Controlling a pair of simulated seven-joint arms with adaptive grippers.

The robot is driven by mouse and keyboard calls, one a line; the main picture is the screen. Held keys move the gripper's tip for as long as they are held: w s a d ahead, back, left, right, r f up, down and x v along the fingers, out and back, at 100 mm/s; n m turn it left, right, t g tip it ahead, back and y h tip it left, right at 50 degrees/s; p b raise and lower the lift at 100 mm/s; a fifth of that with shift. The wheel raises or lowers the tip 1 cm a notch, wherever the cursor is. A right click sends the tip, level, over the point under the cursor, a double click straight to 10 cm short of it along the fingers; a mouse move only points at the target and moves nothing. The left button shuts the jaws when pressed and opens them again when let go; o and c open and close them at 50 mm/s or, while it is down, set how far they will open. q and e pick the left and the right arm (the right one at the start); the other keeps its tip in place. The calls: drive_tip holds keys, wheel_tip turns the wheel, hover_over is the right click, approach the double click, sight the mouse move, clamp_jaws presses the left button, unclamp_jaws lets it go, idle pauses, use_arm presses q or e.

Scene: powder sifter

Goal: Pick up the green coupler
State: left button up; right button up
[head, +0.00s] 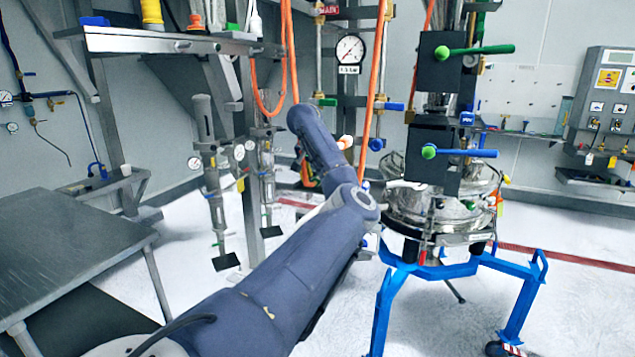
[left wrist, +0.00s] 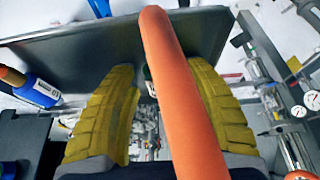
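I cannot make out the green coupler for certain in either view. In the left wrist view a small dark green and white bit (left wrist: 149,88) shows at the edge of an orange hose (left wrist: 180,95), mostly hidden behind it. My left gripper (left wrist: 160,95) has its two yellow ribbed fingers spread wide. The hose runs lengthwise across the space between them, close to the camera; the fingers do not look closed on it. In the head view my left gripper (head: 308,173) is mostly hidden behind my forearm, near the hanging orange hoses. My right gripper is not in view.
A round steel sifter (head: 435,208) with green- and blue-handled valves stands on a blue frame (head: 385,300) at the right. A steel shelf (head: 150,41) juts out at upper left. A grey table (head: 65,250) stands at the left. A pressure gauge (head: 350,48) hangs behind my arm.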

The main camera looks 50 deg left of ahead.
use_arm(q)
clamp_jaws()
drive_tip(key=shift+r, duration=0.1)
drive_tip(key=shift+r, duration=1.65)
drive_tip(key=s+d, duration=0.4)
drive_tip(key=s, duration=0.4)
drive_tip(key=s+d, duration=0.3)
drive_tip(key=s, duration=0.5)
drive_tip(key=w+a+r, duration=0.5)
drive_tip(key=w+r, duration=0.3)
drive_tip(key=r, duration=0.1)
drive_tip(key=shift+w+a+r, duration=0.2)
drive_tip(key=shift+a+r, duration=0.1)
drive_tip(key=shift+r, duration=0.05)
